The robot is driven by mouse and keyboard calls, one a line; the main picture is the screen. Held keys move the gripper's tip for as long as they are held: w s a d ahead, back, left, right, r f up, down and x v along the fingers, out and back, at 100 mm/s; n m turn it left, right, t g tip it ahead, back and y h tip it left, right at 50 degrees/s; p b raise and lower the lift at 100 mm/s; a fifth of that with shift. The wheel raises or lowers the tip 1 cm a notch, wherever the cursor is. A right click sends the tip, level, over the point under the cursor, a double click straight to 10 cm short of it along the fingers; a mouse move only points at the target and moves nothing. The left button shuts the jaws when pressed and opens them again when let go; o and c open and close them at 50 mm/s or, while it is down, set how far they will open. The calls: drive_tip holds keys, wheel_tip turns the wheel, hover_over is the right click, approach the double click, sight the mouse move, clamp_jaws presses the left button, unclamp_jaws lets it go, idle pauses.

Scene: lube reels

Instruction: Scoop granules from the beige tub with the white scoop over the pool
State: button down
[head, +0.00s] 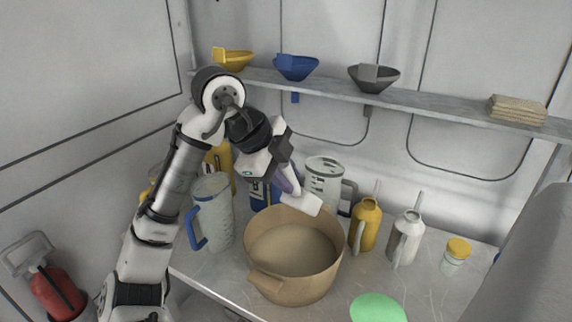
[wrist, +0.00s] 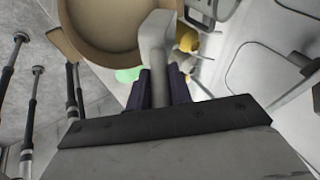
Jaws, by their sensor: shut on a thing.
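The beige tub (head: 305,287) stands on the counter, open at the top. Its inside shows a plain tan surface, and I cannot tell granules from the tub floor. My gripper (head: 290,183) is shut on the white scoop (head: 303,204) above the tub's back rim. In the wrist view, the scoop (wrist: 155,45) runs up from between the dark fingers of my gripper (wrist: 160,88), across the tub's (wrist: 95,25) right side. I cannot tell whether the scoop touches the rim or holds anything. The green pool (head: 378,308) lies on the counter, right of the tub and nearer the front.
A blue-handled clear jug (head: 211,210) stands left of the tub, and another jug (head: 322,178) behind it. A yellow can (head: 366,224), a white can (head: 405,238) and a yellow-lidded jar (head: 455,256) stand to the right. A shelf (head: 430,97) with funnels runs above.

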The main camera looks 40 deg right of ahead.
wheel_tip(320, 180, down, 16)
drive_tip(key=r+h+b, duration=0.1)
drive_tip(key=b, duration=0.5)
drive_tip(key=shift+h, duration=0.3)
drive_tip(key=r+p, duration=0.3)
drive_tip(key=r, duration=0.1)
drive_tip(key=d+r+p, duration=0.1)
drive_tip(key=r+p, duration=0.1)
drive_tip(key=shift+w+r+p, duration=0.15)
drive_tip(key=shift+p, duration=0.15)
drive_tip(key=a+r+h+b, duration=0.2)
drive_tip(key=s+a+r+t+h+b, duration=0.1)
drive_tip(key=a+h+b, duration=0.1)
drive_tip(key=b, duration=0.1)
drive_tip(key=shift+r+m, duration=0.35)
drive_tip(key=shift+m, duration=0.05)
drive_tip(key=shift+s+a+r+t+h, duration=0.1)
drive_tip(key=shift+a+r+h, duration=0.25)
drive_tip(key=shift+r, duration=0.4)
drive_tip(key=shift+s+a+r+t+h, duration=0.15)
drive_tip(key=shift+a+r+h, duration=0.15)
drive_tip(key=shift+r, duration=0.4)
drive_tip(key=shift+s+a+r+t+h, duration=0.1)
drive_tip(key=shift+a+r+h, duration=0.25)
drive_tip(key=shift+r, duration=0.4)
